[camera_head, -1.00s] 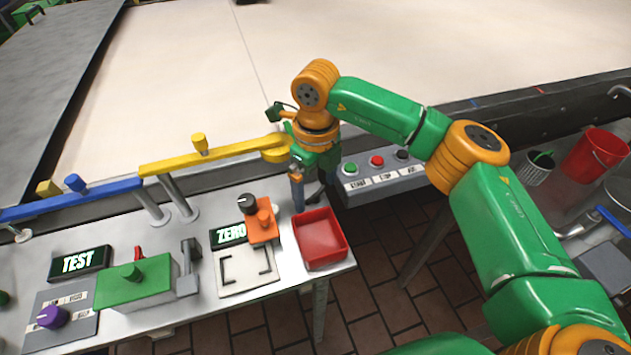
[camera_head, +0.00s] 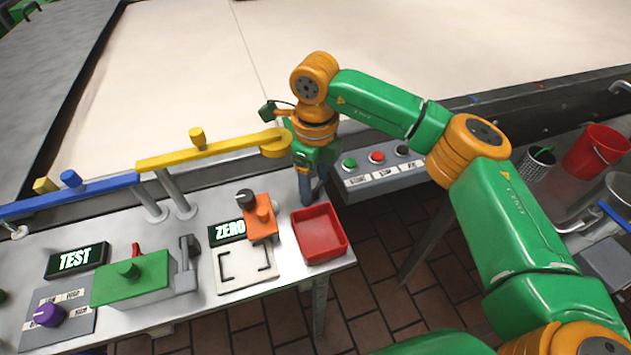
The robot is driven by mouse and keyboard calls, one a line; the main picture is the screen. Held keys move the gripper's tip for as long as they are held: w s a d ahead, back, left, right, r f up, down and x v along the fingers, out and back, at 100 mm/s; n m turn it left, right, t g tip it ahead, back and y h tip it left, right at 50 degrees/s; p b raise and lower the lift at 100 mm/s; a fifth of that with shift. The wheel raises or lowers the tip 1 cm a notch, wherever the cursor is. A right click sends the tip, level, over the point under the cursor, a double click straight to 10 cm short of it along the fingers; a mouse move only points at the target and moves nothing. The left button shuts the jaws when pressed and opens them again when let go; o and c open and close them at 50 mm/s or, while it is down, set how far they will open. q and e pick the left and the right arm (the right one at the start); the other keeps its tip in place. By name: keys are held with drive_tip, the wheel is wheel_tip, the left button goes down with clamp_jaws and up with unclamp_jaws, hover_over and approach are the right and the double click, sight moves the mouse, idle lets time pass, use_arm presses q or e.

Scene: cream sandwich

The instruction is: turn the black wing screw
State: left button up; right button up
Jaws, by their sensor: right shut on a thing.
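My right gripper (camera_head: 306,190) points down at the rear edge of the grey worktable, behind the red tray and just left of the button box. It is shut on the black wing screw. The screw itself is hidden by the fingers, so its angle cannot be read. My right arm reaches in from the lower right. My left gripper is out of view.
A yellow bar (camera_head: 190,152) and a blue bar (camera_head: 70,193) run along the rear edge. The red tray (camera_head: 318,234), an orange block with a black knob (camera_head: 260,219), and a green box (camera_head: 130,281) stand close by. A button box (camera_head: 378,169) is right.

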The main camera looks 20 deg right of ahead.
drive_tip(key=shift+n, duration=1.8)
drive_tip(key=o, duration=1.4)
